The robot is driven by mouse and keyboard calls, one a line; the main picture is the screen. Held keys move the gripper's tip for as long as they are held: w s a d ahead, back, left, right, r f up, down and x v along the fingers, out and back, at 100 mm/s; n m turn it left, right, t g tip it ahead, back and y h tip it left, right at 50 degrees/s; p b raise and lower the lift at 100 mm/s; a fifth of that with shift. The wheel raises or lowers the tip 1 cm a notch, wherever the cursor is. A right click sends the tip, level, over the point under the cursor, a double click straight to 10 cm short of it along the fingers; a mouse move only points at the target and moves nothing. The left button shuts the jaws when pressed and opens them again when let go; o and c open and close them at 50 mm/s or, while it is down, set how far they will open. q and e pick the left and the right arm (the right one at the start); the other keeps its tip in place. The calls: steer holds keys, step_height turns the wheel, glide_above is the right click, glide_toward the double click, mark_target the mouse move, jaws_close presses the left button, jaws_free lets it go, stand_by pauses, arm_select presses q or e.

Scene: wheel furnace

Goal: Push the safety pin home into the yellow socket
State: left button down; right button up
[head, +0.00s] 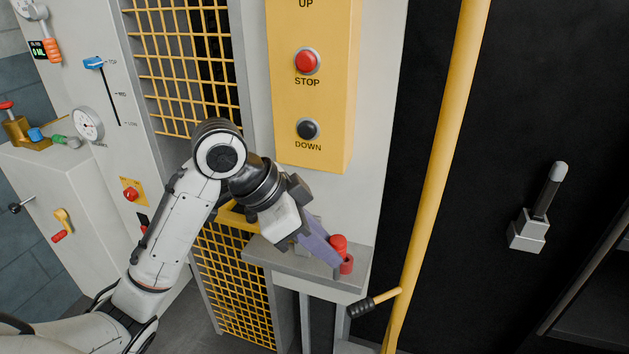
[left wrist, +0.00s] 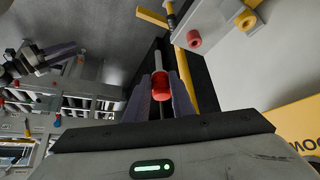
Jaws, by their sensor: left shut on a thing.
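My left gripper (head: 332,250) is shut on the safety pin's red grip (head: 338,243), above the grey shelf (head: 361,279). In the left wrist view the red grip (left wrist: 161,88) sits between the fingers, and the pin's grey shaft (left wrist: 158,62) points away from my gripper. The yellow socket (left wrist: 245,20) is on the shelf, to the right of the pin in that view and apart from it. In the head view my gripper seems to hide it. My right gripper (left wrist: 62,54) appears at the left of the wrist view, small and dark; its opening is unclear.
A red socket (left wrist: 194,40) is beside the yellow one; it also shows in the head view (head: 346,265). A yellow post (head: 440,150) and a black-gripped lever (head: 370,303) stand right of the shelf. The yellow button box (head: 312,100) hangs above, and mesh (head: 235,285) lies left.

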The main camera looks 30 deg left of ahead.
arm_select(q)
steer(key=w+a+n+t+y, duration=0.1)
steer(key=w+a+n+y, duration=0.5)
steer(key=w+a+n, duration=0.5)
steer(key=shift+w+a+f+t, duration=0.3)
steer(key=shift+w+a+f, duration=0.15)
steer(key=shift+a, duration=0.3)
arm_select(e)
steer(key=shift+s+f, duration=0.2)
steer(key=shift+s, duration=0.65)
steer(key=shift+s, duration=0.15)
arm_select(q)
steer(key=shift+f, duration=0.95)
arm_select(e)
steer(key=shift+f, duration=0.2)
steer(key=shift+s, duration=0.1)
steer(key=shift+r, duration=0.1)
arm_select(q)
steer(key=shift+f, duration=0.2)
steer(key=shift+f, duration=1.5)
